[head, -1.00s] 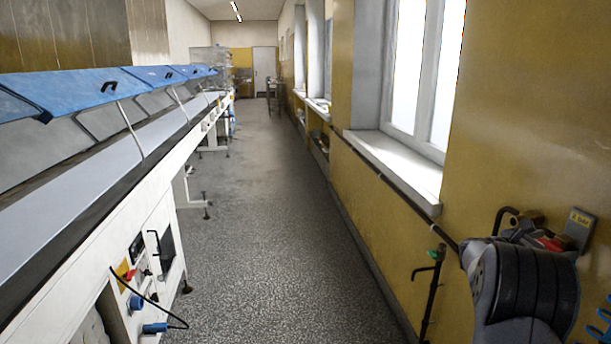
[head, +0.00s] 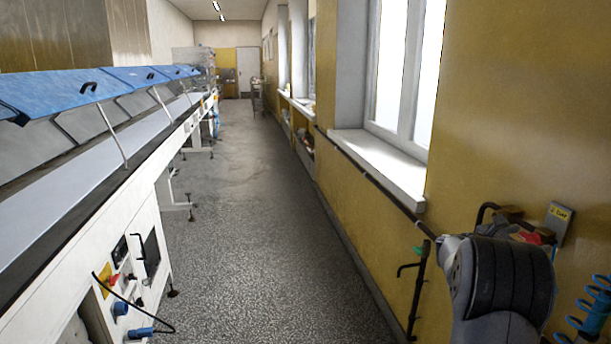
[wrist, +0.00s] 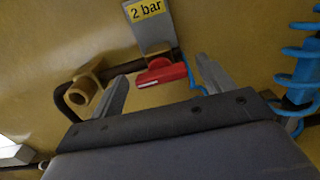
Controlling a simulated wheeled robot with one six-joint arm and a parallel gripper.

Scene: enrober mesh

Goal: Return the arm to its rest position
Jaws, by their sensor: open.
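My gripper (wrist: 163,68) shows in the wrist view with its two grey fingers spread apart and nothing held between them. Beyond the fingers, on the yellow wall, is a red valve handle (wrist: 160,75) under a grey plate with a "2 bar" label (wrist: 146,10). The handle appears between the fingertips in the picture; I cannot tell the gap in depth. In the head view my arm is folded large at the lower right, and my gripper is hidden behind it. The red handle (head: 527,236) shows partly above my arm.
A blue coiled hose (head: 592,305) hangs right of my arm. A brass fitting (wrist: 82,93) on a dark pipe is left of the handle. A green-tipped lever (head: 417,262) and a windowsill (head: 380,170) are left of my arm. A long machine (head: 75,235) lines the left; the aisle floor (head: 240,250) is clear.

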